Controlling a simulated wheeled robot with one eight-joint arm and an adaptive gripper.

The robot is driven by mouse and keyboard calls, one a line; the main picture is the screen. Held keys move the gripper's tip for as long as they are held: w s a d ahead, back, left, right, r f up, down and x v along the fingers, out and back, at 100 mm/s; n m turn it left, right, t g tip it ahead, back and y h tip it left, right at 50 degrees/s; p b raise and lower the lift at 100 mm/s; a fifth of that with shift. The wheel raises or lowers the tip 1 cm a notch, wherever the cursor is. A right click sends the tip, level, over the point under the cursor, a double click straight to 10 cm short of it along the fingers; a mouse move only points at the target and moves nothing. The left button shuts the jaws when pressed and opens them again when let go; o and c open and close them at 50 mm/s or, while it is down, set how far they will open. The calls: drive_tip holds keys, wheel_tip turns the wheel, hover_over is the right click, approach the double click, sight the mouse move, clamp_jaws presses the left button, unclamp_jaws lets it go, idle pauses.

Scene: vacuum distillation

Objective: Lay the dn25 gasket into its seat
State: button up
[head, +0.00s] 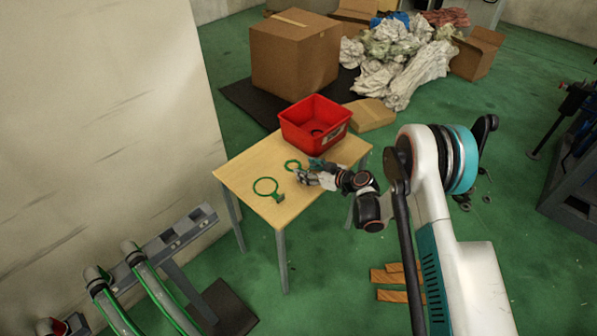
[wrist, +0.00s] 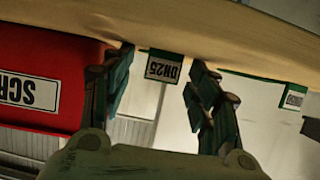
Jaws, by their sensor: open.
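The dn25 gasket (head: 291,162) appears to be the smaller green ring on the wooden table, just left of my gripper (head: 304,177). In the wrist view, a dark green tag (wrist: 164,67) reading DN25 upside down shows between the two fingers of my gripper (wrist: 160,72). The fingers are open, one on each side of the tag, with gaps visible. The ring itself is not clear in the wrist view. I cannot make out the gasket's seat in either view.
A larger green ring with a tag (head: 265,187) lies on the table (head: 243,169), left of my gripper. A red bin (head: 315,125) stands at the table's back. Green-striped curved pipes (head: 160,290) stand at lower left. Boxes (head: 295,52) and crumpled paper lie behind.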

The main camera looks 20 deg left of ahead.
drive_tip(key=shift+s+a+f, duration=0.1)
drive_tip(key=shift+a+f, duration=0.05)
drive_tip(key=c, duration=0.9)
drive_tip(key=shift+c, duration=0.4)
